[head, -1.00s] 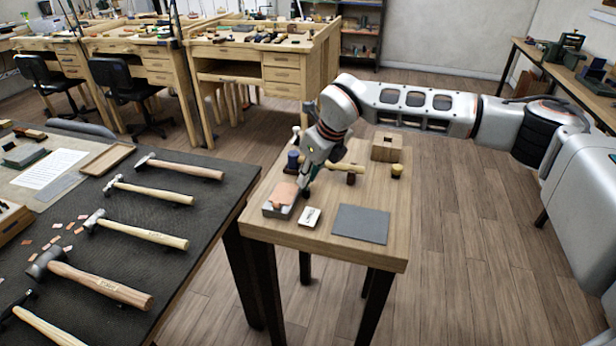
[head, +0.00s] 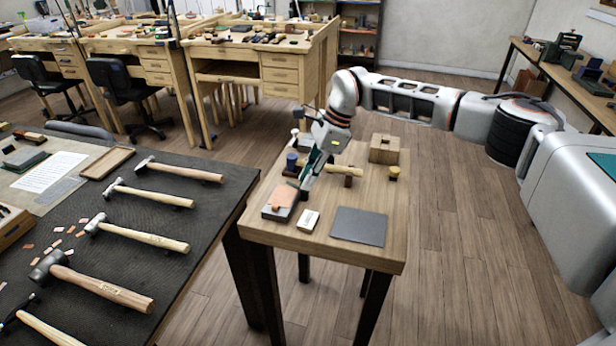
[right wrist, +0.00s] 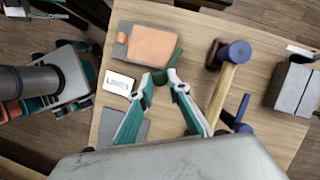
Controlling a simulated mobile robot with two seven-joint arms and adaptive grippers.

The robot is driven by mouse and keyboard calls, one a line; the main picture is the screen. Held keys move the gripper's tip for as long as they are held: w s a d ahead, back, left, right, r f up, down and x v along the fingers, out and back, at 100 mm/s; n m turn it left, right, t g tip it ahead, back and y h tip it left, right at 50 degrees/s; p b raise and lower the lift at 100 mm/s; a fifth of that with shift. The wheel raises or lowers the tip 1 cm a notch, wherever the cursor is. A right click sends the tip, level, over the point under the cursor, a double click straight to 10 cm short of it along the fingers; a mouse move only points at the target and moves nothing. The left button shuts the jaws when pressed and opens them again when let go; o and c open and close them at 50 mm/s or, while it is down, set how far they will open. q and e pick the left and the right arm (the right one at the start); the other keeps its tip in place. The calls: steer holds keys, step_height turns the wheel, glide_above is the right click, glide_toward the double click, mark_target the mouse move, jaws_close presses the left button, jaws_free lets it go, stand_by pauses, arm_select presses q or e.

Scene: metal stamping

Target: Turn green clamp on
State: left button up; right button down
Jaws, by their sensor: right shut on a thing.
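A small dark green clamp (right wrist: 175,57) shows in the right wrist view at the side of a grey metal block (right wrist: 125,30) that carries a copper sheet (right wrist: 152,44). My right gripper (right wrist: 169,77), with teal fingers, is shut on the clamp, its tips close together there; the fingers partly cover it. In the head view, my right gripper (head: 304,186) comes down at a tilt beside the block (head: 270,215) and its copper sheet (head: 282,197). The clamp is too small to make out there. My left gripper is not in view.
A white labelled card (head: 308,220) and a grey plate (head: 359,226) lie near the table's front. A hammer (head: 345,171) lies close behind the gripper; its blue head shows in the wrist view (right wrist: 237,53). A wooden block (head: 384,150) stands at the back.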

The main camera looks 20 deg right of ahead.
steer(key=shift+w+n+g, duration=0.2)
steer(key=shift+n+g, duration=0.5)
steer(key=shift+n, duration=1.2)
steer(key=c, duration=1.9)
jaws_free()
steer(key=shift+r, duration=0.1)
steer(key=v, duration=1.2)
